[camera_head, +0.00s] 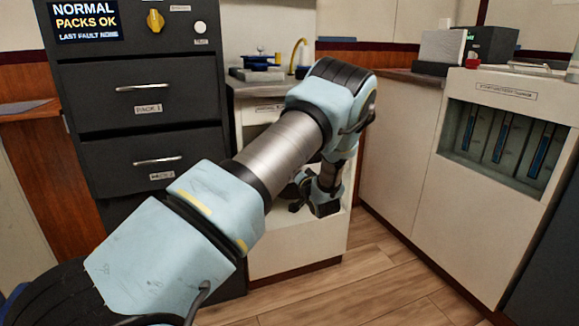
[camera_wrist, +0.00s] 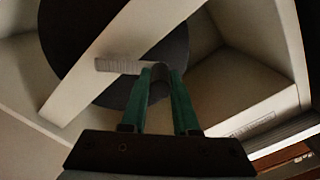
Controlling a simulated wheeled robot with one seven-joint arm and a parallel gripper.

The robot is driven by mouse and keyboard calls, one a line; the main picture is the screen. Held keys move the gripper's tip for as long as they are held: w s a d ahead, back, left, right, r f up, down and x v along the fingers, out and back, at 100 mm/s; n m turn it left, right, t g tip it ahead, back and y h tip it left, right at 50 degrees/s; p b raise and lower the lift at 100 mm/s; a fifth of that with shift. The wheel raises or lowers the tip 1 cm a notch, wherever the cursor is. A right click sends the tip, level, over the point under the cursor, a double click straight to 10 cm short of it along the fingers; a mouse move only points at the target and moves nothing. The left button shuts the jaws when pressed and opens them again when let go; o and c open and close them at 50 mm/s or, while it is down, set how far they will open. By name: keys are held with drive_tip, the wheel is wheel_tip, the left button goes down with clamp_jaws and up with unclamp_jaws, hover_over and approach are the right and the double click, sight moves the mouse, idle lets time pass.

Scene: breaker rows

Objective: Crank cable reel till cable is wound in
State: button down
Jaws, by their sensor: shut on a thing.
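The cable reel shows in the wrist view as a large dark round disc (camera_wrist: 70,35), partly covered by a pale diagonal bar. A short grey ribbed piece, perhaps the crank arm (camera_wrist: 115,66), runs to a dark rounded crank knob (camera_wrist: 159,88). My gripper (camera_wrist: 160,78), with green fingers, is shut on this knob, one finger on each side. In the head view my arm reaches into the low opening of the pale cabinet (camera_head: 265,235), and my arm hides the reel and crank. I cannot make out any cable.
A dark drawer cabinet (camera_head: 140,128) stands close on the left. A pale counter unit (camera_head: 405,150) with battery-like slots is on the right. Small tools lie on the counter above the opening. The wooden floor (camera_head: 370,275) in front is clear.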

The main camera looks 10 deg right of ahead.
drive_tip(key=d+r+m+p, duration=0.2)
drive_tip(key=d+m+p, duration=0.2)
drive_tip(key=m, duration=0.5)
drive_tip(key=shift+w+d, duration=0.3)
drive_tip(key=shift+d, duration=0.6)
drive_tip(key=shift+r, duration=0.15)
drive_tip(key=c, duration=0.7)
unclamp_jaws()
drive_tip(key=shift+o, duration=0.2)
drive_tip(key=s+d, duration=0.1)
drive_tip(key=s, duration=0.9)
drive_tip(key=shift+s+d+p, duration=0.2)
drive_tip(key=shift+s+p, duration=0.15)
drive_tip(key=shift+p, duration=0.1)
drive_tip(key=shift+w, duration=0.1)
